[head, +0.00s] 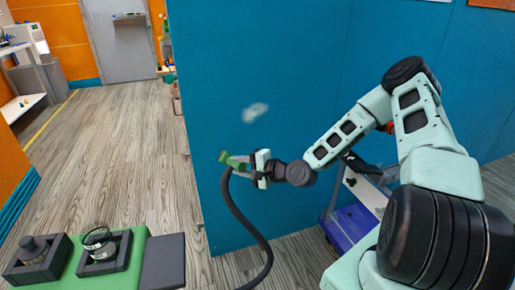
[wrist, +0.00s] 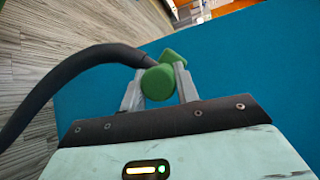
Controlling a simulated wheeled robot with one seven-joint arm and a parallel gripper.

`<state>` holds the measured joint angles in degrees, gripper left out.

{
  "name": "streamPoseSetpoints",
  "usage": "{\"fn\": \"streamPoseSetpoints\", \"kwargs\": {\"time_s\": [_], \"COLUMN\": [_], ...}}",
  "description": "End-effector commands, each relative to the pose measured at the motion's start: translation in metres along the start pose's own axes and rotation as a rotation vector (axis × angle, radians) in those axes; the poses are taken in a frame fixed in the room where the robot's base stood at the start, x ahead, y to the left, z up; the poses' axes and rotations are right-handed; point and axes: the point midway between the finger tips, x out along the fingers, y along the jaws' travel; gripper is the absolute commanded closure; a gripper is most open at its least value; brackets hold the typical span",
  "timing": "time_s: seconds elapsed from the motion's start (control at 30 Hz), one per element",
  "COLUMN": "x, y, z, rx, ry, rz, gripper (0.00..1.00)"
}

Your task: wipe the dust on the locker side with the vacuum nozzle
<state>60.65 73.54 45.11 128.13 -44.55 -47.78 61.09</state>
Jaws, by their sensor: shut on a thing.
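The vacuum nozzle is green (head: 233,160) with a black hose (head: 241,222) hanging from it in the head view. My gripper (head: 250,161) is shut on the nozzle. In the wrist view the green nozzle (wrist: 158,82) sits between the two grey fingers (wrist: 160,88), and the hose runs off to the left. The locker side is the large blue panel (head: 280,60) behind the gripper. A pale grey dust patch (head: 255,112) is on it, above the nozzle in the head view. The gap between nozzle and panel cannot be judged. The dust is not visible in the wrist view.
A green-topped surface (head: 123,274) with dark holders (head: 104,253) is at the lower left. A cart with a blue base (head: 354,225) stands behind my arm. The wood floor (head: 125,130) left of the panel is open toward a grey door (head: 121,42).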

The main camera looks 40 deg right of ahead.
Motion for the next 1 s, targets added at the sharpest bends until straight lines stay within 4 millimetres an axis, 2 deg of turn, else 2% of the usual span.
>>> {"fn": "streamPoseSetpoints", "kwargs": {"time_s": [0.2,0.4,1.0], "x": [-0.03,-0.046,-0.009], "y": [-0.051,-0.074,-0.09], "z": [-0.032,-0.043,-0.074], "rx": [-0.046,-0.064,-0.064], "ry": [0.211,0.275,0.276], "rz": [-0.209,-0.27,-0.271], "gripper": [0.88,0.88,0.88]}}
